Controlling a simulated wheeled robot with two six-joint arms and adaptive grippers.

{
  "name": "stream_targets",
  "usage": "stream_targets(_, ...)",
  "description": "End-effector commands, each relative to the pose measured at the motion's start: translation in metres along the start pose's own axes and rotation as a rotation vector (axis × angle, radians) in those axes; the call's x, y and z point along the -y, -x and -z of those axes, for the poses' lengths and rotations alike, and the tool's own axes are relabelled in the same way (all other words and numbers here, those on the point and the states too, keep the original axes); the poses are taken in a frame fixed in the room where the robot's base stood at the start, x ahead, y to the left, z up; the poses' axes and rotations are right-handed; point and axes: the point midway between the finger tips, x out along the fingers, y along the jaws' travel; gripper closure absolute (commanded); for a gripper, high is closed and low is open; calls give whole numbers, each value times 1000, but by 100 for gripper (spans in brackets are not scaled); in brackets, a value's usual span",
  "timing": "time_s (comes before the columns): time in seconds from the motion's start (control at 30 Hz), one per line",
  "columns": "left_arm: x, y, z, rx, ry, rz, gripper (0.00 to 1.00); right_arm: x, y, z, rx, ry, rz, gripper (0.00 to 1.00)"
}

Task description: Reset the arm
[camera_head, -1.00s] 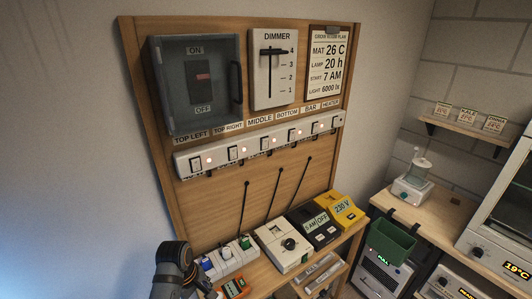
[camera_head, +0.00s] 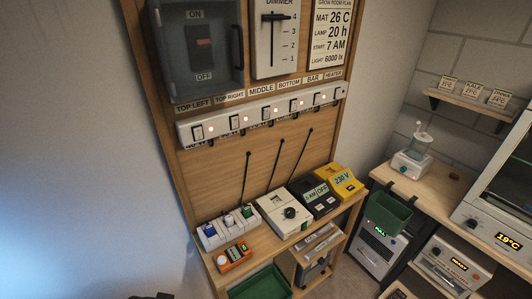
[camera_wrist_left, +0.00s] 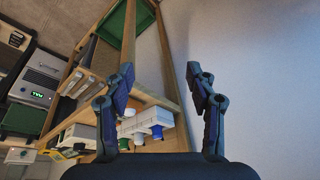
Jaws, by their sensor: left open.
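My left gripper (camera_wrist_left: 160,110) shows in the left wrist view with its two dark fingers spread apart and nothing between them. Behind it in that view are the wooden bench and a bare wall. In the head view only a small dark piece of my arm shows at the bottom edge, and the left gripper itself is out of that picture. My right gripper is in neither view.
A wooden panel (camera_head: 185,172) carries a switch box (camera_head: 222,60), a dimmer (camera_head: 290,45) and a power strip (camera_head: 265,114). Below are an orange meter (camera_head: 233,257), a timer (camera_head: 318,198) and a yellow unit (camera_head: 345,182). A green tray (camera_head: 262,284) sits lower. The left wall side is clear.

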Motion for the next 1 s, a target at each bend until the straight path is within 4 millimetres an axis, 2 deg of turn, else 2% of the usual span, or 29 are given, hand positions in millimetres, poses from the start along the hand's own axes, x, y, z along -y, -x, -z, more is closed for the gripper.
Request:
stream_targets(0.03, -1, -19, -4, 8, 2, 0, 43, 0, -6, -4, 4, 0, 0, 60)
stream_targets(0.27, -2, -102, -27, 37, 11, -1, 43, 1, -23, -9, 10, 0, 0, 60)
stream_targets(0.37, -3, -148, -46, 54, 15, -2, 43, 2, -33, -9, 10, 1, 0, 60)
stream_targets(0.47, -5, -206, -75, 77, 20, -3, 43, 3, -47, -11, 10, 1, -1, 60)
stream_targets(0.57, -9, -276, -124, 107, 26, -5, 43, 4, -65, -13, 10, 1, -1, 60)
stream_targets(0.6, -11, -303, -148, 120, 29, -6, 43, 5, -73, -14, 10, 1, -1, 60)
stream_targets(0.67, -14, -340, -187, 138, 33, -7, 43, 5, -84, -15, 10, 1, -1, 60)
stream_targets(0.7, -17, -361, -214, 151, 35, -9, 43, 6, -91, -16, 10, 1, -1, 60)
stream_targets(0.8, -23, -398, -276, 176, 41, -12, 43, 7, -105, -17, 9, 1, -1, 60)
stream_targets(0.9, -28, -415, -322, 194, 44, -14, 43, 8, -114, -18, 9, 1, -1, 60)
stream_targets(1.0, -30, -420, -348, 202, 46, -16, 43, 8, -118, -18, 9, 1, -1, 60)
